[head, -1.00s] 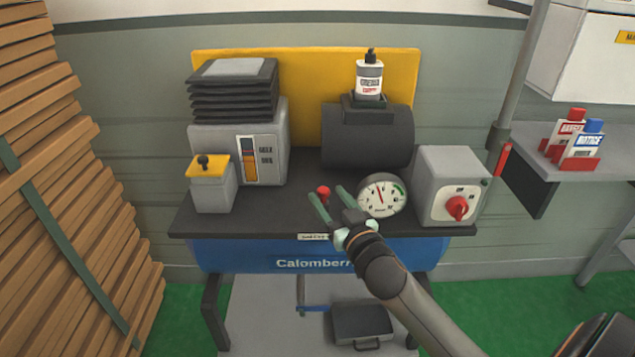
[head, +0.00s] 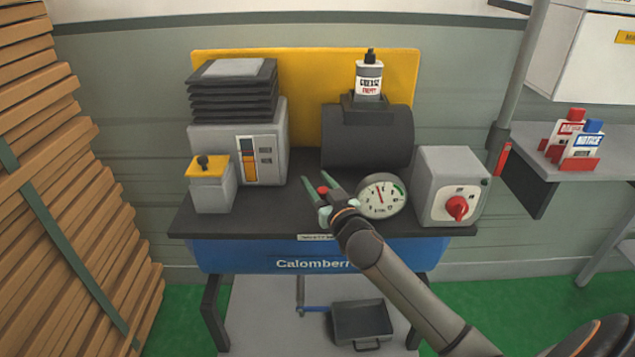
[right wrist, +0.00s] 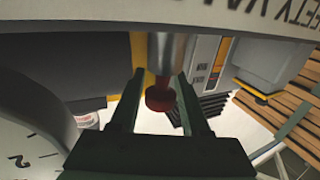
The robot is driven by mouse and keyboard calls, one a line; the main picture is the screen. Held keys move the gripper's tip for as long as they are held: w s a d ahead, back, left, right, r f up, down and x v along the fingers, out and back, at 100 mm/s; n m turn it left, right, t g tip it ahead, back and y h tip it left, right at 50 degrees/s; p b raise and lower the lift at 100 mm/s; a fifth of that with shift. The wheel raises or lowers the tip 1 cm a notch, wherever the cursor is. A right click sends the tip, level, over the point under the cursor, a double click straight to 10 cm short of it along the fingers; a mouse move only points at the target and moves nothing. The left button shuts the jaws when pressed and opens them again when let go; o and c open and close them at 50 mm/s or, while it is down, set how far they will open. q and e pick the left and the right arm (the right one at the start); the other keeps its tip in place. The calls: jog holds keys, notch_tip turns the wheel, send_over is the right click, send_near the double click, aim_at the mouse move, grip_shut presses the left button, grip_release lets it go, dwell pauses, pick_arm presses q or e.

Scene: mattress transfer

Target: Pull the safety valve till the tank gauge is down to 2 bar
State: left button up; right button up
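The safety valve's red knob (head: 323,190) sits above the front edge of the dark bench top. In the right wrist view the red knob (right wrist: 160,95) hangs on a grey metal stem, between my right gripper's fingers (right wrist: 158,102). The fingers are apart, with a gap on each side of the knob. In the head view my right gripper (head: 318,184) straddles the knob from the front right. The round white tank gauge (head: 382,196) stands just right of the gripper; its needle points nearly straight up, slightly left. The exact reading is too small to tell. My left gripper is out of view.
A grey box with a red rotary switch (head: 457,208) stands right of the gauge. A black cylinder (head: 367,137) stands behind. A yellow-topped grey box (head: 211,190) is at left. The blue tank (head: 230,256) hangs under the bench top. Stacked planks (head: 60,200) fill the left.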

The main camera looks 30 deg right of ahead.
grip_shut()
dwell(1.1)
